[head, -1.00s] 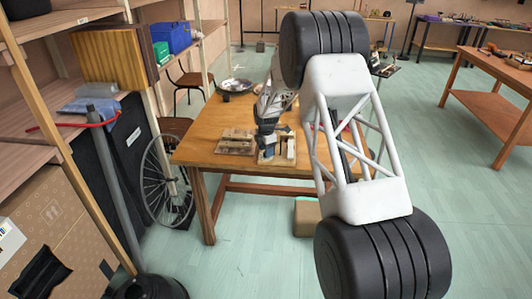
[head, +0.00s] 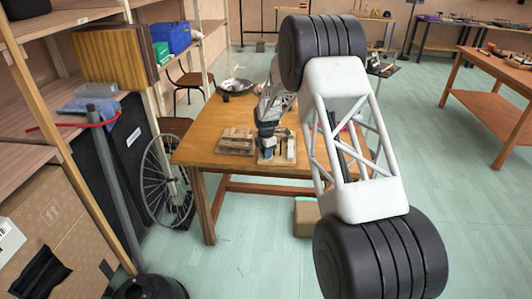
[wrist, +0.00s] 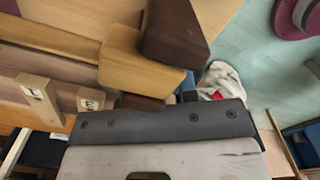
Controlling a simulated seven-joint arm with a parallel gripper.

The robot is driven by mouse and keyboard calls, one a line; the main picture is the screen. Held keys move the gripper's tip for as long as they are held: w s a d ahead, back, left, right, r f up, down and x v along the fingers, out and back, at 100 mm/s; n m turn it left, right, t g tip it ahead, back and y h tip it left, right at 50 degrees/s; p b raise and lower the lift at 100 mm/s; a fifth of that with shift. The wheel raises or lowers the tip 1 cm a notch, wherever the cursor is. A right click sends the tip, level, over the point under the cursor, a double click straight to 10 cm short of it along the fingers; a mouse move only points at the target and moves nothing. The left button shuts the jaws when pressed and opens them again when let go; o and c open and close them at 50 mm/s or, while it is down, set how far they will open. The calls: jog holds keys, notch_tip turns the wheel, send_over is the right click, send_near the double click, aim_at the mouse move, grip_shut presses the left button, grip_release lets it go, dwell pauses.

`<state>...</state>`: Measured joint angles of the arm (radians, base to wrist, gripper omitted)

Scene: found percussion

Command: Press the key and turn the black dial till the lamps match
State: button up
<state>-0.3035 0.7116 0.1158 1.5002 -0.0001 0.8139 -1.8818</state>
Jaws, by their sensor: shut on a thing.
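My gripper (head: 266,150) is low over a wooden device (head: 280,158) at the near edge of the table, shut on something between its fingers. In the wrist view the gripper's body covers the bottom and its fingertips are hidden. A dark brown block (wrist: 178,32) and a paler wooden block (wrist: 128,62) lie just beyond it. Two small wooden blocks with pale labels, a left one (wrist: 38,94) and a right one (wrist: 90,98), stand to the left. I cannot make out the key, the black dial or the lamps for certain.
A second wooden device (head: 237,141) sits to the left on the wooden table (head: 215,120). A pale cloth-like thing (wrist: 220,80) shows beside the gripper. A wheel (head: 165,180) and shelving are left; open floor is right.

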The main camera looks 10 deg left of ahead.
jog(key=shift+m, duration=3.1)
jog(key=o, duration=0.9)
jog(key=shift+o, duration=0.2)
jog(key=shift+r, duration=0.1)
jog(key=shift+r, duration=3.85)
